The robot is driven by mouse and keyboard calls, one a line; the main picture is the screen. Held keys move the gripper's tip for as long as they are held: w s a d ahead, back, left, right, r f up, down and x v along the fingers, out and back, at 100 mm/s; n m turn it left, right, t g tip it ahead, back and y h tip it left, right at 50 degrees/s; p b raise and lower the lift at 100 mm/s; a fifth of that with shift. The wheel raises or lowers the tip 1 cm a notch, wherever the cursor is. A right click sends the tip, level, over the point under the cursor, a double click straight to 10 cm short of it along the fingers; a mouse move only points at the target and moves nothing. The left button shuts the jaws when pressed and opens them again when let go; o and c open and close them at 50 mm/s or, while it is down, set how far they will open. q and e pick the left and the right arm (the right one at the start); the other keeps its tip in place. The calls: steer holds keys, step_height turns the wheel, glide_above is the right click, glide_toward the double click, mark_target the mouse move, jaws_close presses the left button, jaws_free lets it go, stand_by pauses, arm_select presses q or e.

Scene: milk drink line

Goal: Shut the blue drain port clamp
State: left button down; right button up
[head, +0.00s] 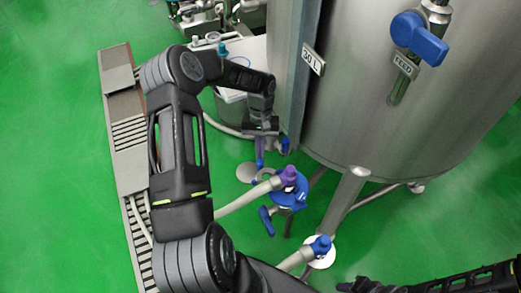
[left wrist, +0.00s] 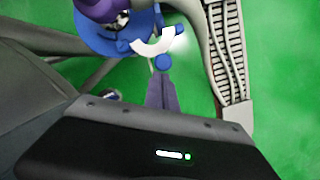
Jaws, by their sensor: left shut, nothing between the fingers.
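A blue clamp (head: 288,198) sits around a pipe joint below the steel tank, under a purple fitting (head: 289,176) with a pale hose. A blue handle (head: 267,220) hangs below it. My left gripper (head: 260,162) is shut and empty, pointing down just behind and left of the clamp. In the left wrist view its fingertips (left wrist: 161,76) are close to a small blue knob (left wrist: 163,62) at the edge of a blue ring-shaped part (left wrist: 112,42) with a white arc. I cannot tell whether they touch. How far the clamp is closed is unclear.
The steel tank (head: 400,120) stands at the right, with a leg (head: 343,205) near the clamp. Another blue-topped hose fitting (head: 320,244) is in front. A floor drain channel (head: 130,160) runs at left. Part of my right arm shows at the lower right.

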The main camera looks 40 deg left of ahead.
mark_target(259, 179)
arm_select(q)
steer(key=shift+s+n, duration=0.3)
steer(key=shift+n, duration=0.1)
steer(key=s+n, duration=0.1)
steer(key=n, duration=0.1)
steer(key=s+d+n+t+b, duration=0.1)
steer(key=s+n, duration=0.1)
steer(key=n, duration=0.1)
steer(key=s+d+n+h, duration=0.1)
steer(key=s+n, duration=0.1)
steer(key=shift+d+n+t, duration=0.25)
steer(key=shift+n+t, duration=0.05)
steer(key=shift+t, duration=0.1)
steer(key=shift+s+d+n, duration=0.45)
steer(key=shift+d+n, duration=0.05)
steer(key=shift+n, duration=0.4)
steer(key=d+n, duration=0.1)
steer(key=s+n+t, duration=0.1)
steer(key=shift+d+r+n, duration=0.1)
steer(key=shift+d+n, duration=0.2)
steer(key=shift+d, duration=0.1)
steer(key=shift+s+d+n+t+p, duration=0.2)
steer(key=shift+d+n+p, duration=0.25)
steer(key=shift+d+n, duration=0.4)
steer(key=shift+s+d+n+t+p, duration=0.1)
steer(key=shift+d+n+t+p, duration=0.3)
steer(key=shift+n, duration=0.75)
steer(key=shift+d, duration=0.1)
